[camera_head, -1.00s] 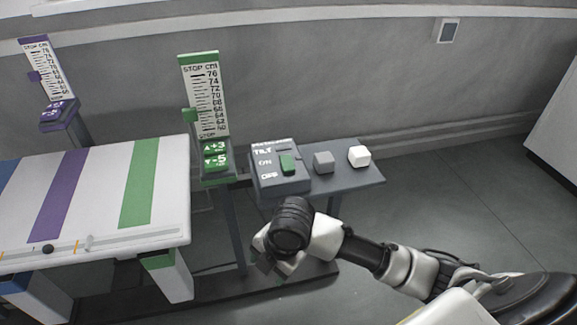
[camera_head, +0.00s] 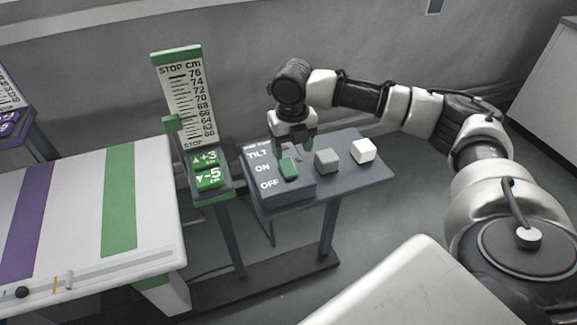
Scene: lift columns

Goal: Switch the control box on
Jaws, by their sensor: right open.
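The control box (camera_head: 292,191) is a dark grey box on a small grey stand, marked TILT, ON and OFF. Its green switch knob (camera_head: 289,169) sits on the top face, about level with the lettering between ON and OFF. My right gripper (camera_head: 296,148) is open and points down just above and behind the green knob, over the box's far part. Its fingers partly hide the slot; whether they touch anything I cannot tell. My left gripper is not in view.
A grey cube button (camera_head: 327,161) and a white cube button (camera_head: 363,151) stand right of the box on the stand's shelf (camera_head: 378,173). A green height scale (camera_head: 186,100) with +3 and -5 keys (camera_head: 206,168) stands left. A striped white table (camera_head: 72,220) fills the left.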

